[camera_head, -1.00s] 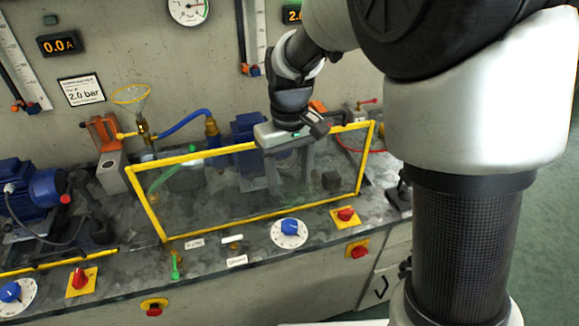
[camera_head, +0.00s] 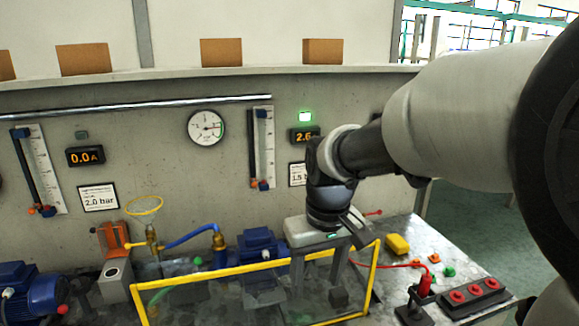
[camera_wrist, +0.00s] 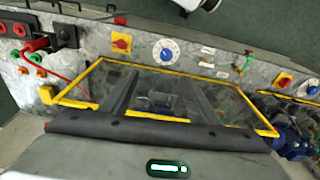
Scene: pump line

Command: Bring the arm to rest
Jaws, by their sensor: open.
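My gripper (camera_head: 318,272) hangs over the bench at the yellow-framed clear guard (camera_head: 215,273). Its two fingers point down, spread apart, with nothing between them. In the wrist view, my gripper (camera_wrist: 158,88) shows both fingers apart against the clear panel of the guard (camera_wrist: 90,105). My forearm reaches in from the right in the head view. I cannot tell whether the fingers touch the guard.
Blue pumps (camera_head: 30,290), a brass fitting with blue hose (camera_head: 190,235) and a yellow block (camera_head: 397,245) stand on the bench. A red-socketed black box (camera_head: 474,297) is at right. A wall gauge (camera_head: 206,127) and scales are behind. Open floor lies right.

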